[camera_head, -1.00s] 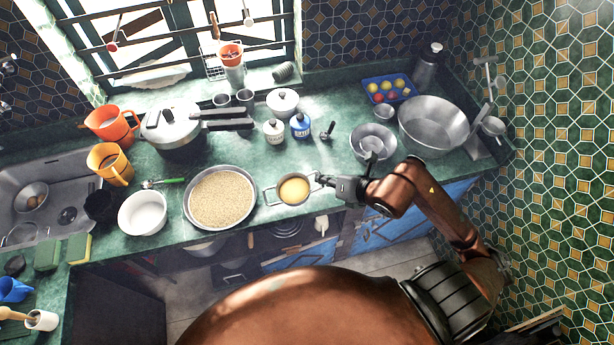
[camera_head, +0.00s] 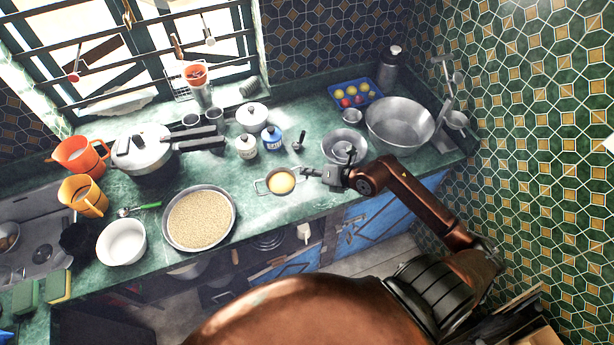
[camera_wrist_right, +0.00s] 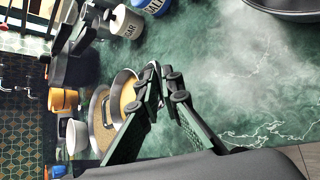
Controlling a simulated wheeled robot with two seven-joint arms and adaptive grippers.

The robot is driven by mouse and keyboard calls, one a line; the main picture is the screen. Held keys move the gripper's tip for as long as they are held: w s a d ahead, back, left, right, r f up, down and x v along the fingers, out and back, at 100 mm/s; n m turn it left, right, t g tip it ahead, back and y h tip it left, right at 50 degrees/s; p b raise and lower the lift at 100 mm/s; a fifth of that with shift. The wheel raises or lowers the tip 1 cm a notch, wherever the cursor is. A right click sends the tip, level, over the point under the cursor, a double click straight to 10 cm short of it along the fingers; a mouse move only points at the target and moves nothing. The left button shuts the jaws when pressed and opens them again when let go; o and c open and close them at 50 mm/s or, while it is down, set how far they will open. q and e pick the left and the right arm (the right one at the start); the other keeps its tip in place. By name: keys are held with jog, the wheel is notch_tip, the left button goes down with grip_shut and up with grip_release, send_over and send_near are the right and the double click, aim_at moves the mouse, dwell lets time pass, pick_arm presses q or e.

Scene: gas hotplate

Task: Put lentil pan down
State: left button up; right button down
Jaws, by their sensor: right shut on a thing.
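The lentil pan (camera_head: 281,182) is a small metal pan with yellow content and loop handles. It is near the front of the green counter, right of the wide grain pan. My right gripper (camera_head: 312,174) is shut on its right-hand handle. In the right wrist view the pan (camera_wrist_right: 121,88) shows beside the fingertips (camera_wrist_right: 163,82), which partly cover it. The pan looks level. I cannot tell whether its base touches the counter. My left gripper is not in view.
The wide pan of grain (camera_head: 199,218) stands left of the lentil pan. A blue jar (camera_head: 272,139) and white jar (camera_head: 246,146) stand behind it. A metal bowl (camera_head: 343,146) is close behind my right gripper. Bare counter (camera_head: 300,210) lies in front of it.

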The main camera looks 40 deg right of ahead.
jog(key=w+f, duration=0.1)
jog(key=d+f, duration=0.1)
jog(key=w+d+f, duration=0.1)
jog(key=f, duration=0.1)
jog(key=shift+w+b, duration=0.3)
jog(key=shift+w, duration=0.05)
notch_tip(320, 180, down, 3)
jog(key=shift+f, duration=0.2)
jog(key=c, duration=2.1)
grip_release()
jog(key=v, duration=1.2)
jog(key=shift+w+r, duration=0.1)
